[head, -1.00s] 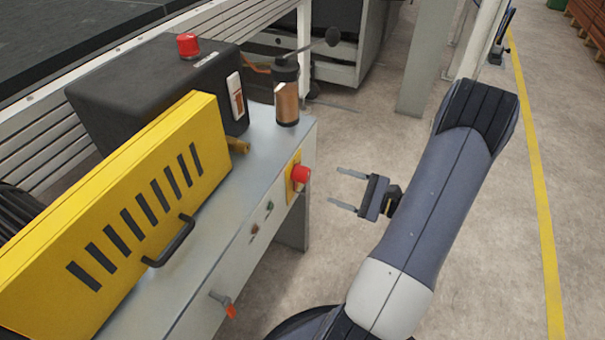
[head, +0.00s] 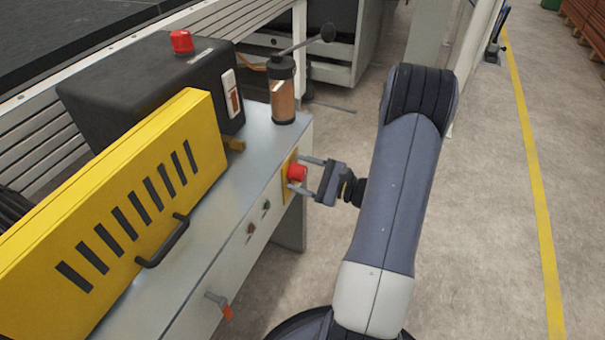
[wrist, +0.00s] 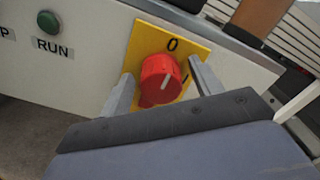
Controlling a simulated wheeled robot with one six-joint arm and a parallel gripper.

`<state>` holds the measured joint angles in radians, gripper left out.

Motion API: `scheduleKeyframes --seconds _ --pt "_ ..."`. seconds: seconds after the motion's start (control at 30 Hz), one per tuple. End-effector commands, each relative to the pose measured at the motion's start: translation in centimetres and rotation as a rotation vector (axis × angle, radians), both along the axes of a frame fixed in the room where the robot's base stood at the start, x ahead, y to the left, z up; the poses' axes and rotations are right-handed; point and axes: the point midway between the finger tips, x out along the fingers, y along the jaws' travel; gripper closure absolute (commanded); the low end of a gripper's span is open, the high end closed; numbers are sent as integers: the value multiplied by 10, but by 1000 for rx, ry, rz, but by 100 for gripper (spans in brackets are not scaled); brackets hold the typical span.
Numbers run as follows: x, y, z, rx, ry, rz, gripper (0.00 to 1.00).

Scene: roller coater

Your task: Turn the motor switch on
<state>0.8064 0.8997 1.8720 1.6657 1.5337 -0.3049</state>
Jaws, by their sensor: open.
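The motor switch (head: 297,173) is a red rotary knob on a yellow plate (head: 288,180) on the machine's side panel. In the wrist view the knob (wrist: 161,78) has a white pointer line, with a "0" printed above it and another mark, partly hidden, to its right.
A green RUN button (wrist: 49,22) is left of the plate. An orange-tipped lever (head: 222,305) sticks out lower on the panel. A yellow slotted guard (head: 130,200), a black housing (head: 150,95) and a copper-coloured cylinder (head: 283,95) stand on top.

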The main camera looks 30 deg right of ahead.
Motion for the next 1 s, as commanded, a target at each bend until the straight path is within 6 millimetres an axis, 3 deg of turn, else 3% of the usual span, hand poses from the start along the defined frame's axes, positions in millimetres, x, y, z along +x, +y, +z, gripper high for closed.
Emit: scheduleKeyframes --seconds 0.07,0.6,1.0 --pt "0 0 0 0 0 0 41" --pt "0 0 0 0 0 0 84" --pt "0 0 2 71 55 0 84"
